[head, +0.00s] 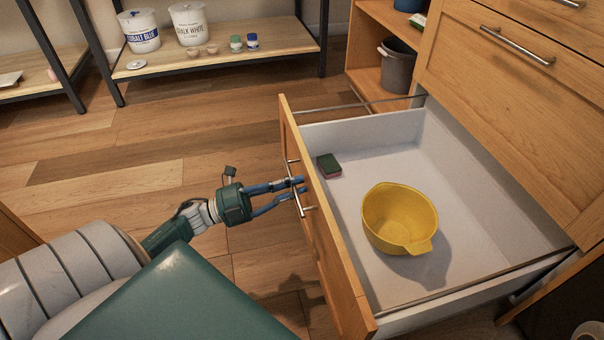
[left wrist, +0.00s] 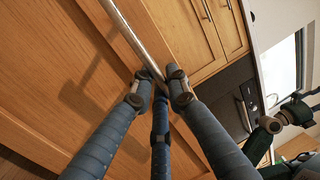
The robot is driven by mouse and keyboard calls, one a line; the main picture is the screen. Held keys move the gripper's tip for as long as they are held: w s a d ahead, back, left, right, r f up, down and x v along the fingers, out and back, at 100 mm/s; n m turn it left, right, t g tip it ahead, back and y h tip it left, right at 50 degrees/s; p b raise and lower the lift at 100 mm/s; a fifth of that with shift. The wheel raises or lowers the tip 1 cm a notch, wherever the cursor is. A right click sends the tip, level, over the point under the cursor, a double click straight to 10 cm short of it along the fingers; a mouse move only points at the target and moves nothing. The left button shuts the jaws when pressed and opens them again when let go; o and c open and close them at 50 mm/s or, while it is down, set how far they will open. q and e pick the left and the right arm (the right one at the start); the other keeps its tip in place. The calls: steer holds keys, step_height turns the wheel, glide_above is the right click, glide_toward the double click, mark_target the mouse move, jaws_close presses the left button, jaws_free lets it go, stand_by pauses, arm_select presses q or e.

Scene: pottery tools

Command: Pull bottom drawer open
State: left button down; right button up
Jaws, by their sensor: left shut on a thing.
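The bottom drawer (head: 318,240) stands pulled well out of the wooden cabinet in the head view, with its white inside showing. Its metal bar handle (head: 295,188) is on the wooden front. My left gripper (head: 300,188) reaches in from the left and is shut on this handle. The handle (left wrist: 128,32) also shows in the left wrist view as a bar passing between the blue fingers of my left gripper (left wrist: 162,82).
A yellow bowl (head: 398,215) and a dark sponge (head: 328,166) lie in the drawer. An upper drawer with a handle (head: 518,46) is closed. A shelf (head: 220,60) with buckets and small jars stands at the back. Wooden floor left of the drawer is clear.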

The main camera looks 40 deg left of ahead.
arm_select(q)
steer(key=shift+a, duration=0.15)
steer(key=c, duration=1.7)
jaws_free()
steer(key=shift+s, duration=0.1)
steer(key=v, duration=1.1)
steer(key=shift+s+a+f, duration=0.1)
steer(key=shift+s+a, duration=0.2)
steer(key=shift+d, duration=0.1)
